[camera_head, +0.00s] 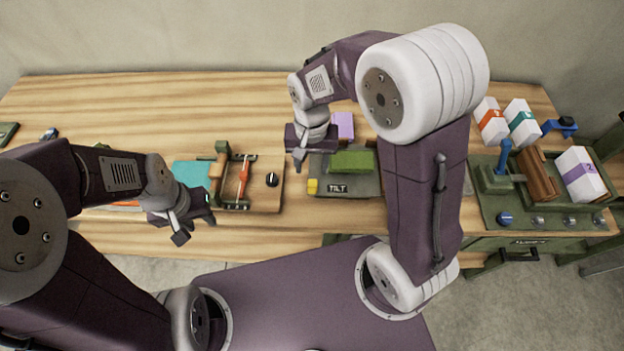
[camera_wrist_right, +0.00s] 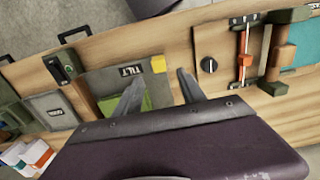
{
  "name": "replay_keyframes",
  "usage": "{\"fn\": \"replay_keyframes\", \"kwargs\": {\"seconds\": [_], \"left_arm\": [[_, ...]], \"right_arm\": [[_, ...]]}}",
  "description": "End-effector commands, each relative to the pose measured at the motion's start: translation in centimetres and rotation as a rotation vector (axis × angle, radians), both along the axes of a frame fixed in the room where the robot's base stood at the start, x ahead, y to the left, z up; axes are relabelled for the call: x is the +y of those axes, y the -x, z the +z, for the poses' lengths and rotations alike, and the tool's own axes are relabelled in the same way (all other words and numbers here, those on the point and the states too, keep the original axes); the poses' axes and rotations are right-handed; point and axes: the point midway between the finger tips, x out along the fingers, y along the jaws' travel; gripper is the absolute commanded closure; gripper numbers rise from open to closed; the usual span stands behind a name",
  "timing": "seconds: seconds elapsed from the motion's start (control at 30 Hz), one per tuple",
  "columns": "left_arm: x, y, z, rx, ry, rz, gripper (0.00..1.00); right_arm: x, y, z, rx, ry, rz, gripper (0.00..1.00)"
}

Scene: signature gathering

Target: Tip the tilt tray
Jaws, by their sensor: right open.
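The tilt tray (camera_head: 362,187) is a flat grey-green unit marked TILT near the front edge of the table, right of centre. A green block or pad (camera_head: 352,161) lies on its top, and a yellow tab (camera_head: 312,186) sits at its left front corner. The tray (camera_wrist_right: 98,85) also shows in the right wrist view, with the yellow tab (camera_wrist_right: 158,64). My right gripper (camera_head: 311,157) is open and empty above the tray's left rear part; its fingers (camera_wrist_right: 157,92) straddle part of the view of it. My left gripper (camera_head: 195,226) looks open and empty at the table's front edge, left.
Left of the tray is a wooden board (camera_head: 264,197) with a black knob and an orange-handled slider. A purple block (camera_head: 343,125) stands behind the tray. A green console (camera_head: 520,217) with boxes is at right.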

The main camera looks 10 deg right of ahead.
Motion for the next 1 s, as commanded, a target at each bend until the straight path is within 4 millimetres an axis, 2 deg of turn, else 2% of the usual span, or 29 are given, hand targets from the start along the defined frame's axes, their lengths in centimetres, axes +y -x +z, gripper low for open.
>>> {"fn": "replay_keyframes", "kwargs": {"seconds": [0.13, 0.4, 0.5, 0.63, 0.87, 1.0], "left_arm": [[0.0, 0.0, 0.0, 0.0, 0.0, 0.0, 0.64], [0.0, 0.0, 0.3, 0.0, 0.0, 0.0, 0.64], [0.0, 0.0, 0.4, 0.0, 0.0, 0.0, 0.64], [0.0, 0.0, 0.4, 0.0, 0.0, 0.0, 0.64], [0.0, 0.0, 0.4, 0.0, 0.0, 0.0, 0.64], [0.0, 0.0, 0.4, 0.0, 0.0, 0.0, 0.64]], "right_arm": [[-0.1, 0.1, -1.3, 0.004, 0.001, -0.001, 0.53], [-0.1, 0.2, -6.9, 0.005, 0.001, -0.001, 0.53], [-0.1, 0.1, -8.2, 0.003, 0.0, -0.001, 0.53], [-0.1, 0.1, -9.1, 0.0, 0.0, -0.001, 0.53], [-0.1, 0.0, -9.2, -0.001, -0.001, -0.001, 0.53], [-0.1, 0.0, -9.2, -0.001, -0.001, -0.001, 0.92]]}}
